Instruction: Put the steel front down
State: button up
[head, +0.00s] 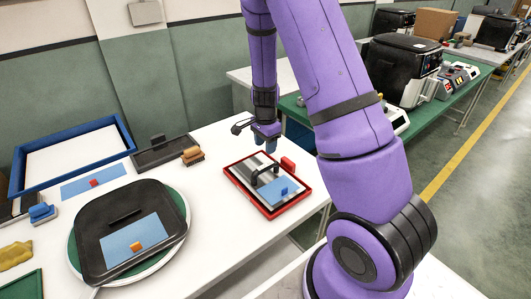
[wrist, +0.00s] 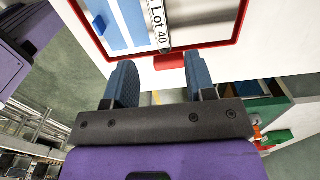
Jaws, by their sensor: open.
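The steel front (head: 247,170) lies in a red-rimmed tray (head: 293,208) at the middle of the white table. My gripper (head: 266,143) is open and empty, above the far side of the tray. In the wrist view, its two blue fingers (wrist: 160,82) stand apart with nothing between them. The red tray rim (wrist: 205,55), a red tab (wrist: 170,61) and a "Lot 40" label (wrist: 160,25) show beyond the fingertips.
A black front (head: 95,218) with a blue sheet and orange tab rests on a round green-and-white stand (head: 181,197) at left. Behind it are a blue-rimmed tray (head: 68,147), a dark tray (head: 147,157) and a brush (head: 192,155). A fryer (head: 400,70) stands on the green bench.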

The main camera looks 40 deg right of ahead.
jog(key=s+a+r+n+t, duration=0.1)
jog(key=s+a+r+n, duration=0.2)
jog(key=r, duration=0.4)
jog(key=s+a+r+n+t+y, duration=0.1)
jog(key=s+a+r+n, duration=0.15)
jog(key=r, duration=0.55)
jog(key=s+a+r+n+t, duration=0.1)
jog(key=s+a+r+n, duration=0.15)
jog(key=r, duration=0.45)
jog(key=s+a+r+n+t, duration=0.1)
jog(key=s+r+n, duration=0.3)
jog(key=s, duration=0.5)
jog(key=s+a+r+n+t+h, duration=0.1)
jog(key=s+a+r+n, duration=0.3)
jog(key=s+r, duration=0.3)
jog(key=s+n, duration=0.1)
jog(key=s, duration=0.1)
jog(key=shift+s+r+n, duration=0.15)
jog(key=shift+s+n, duration=0.15)
jog(key=shift+c, duration=0.2)
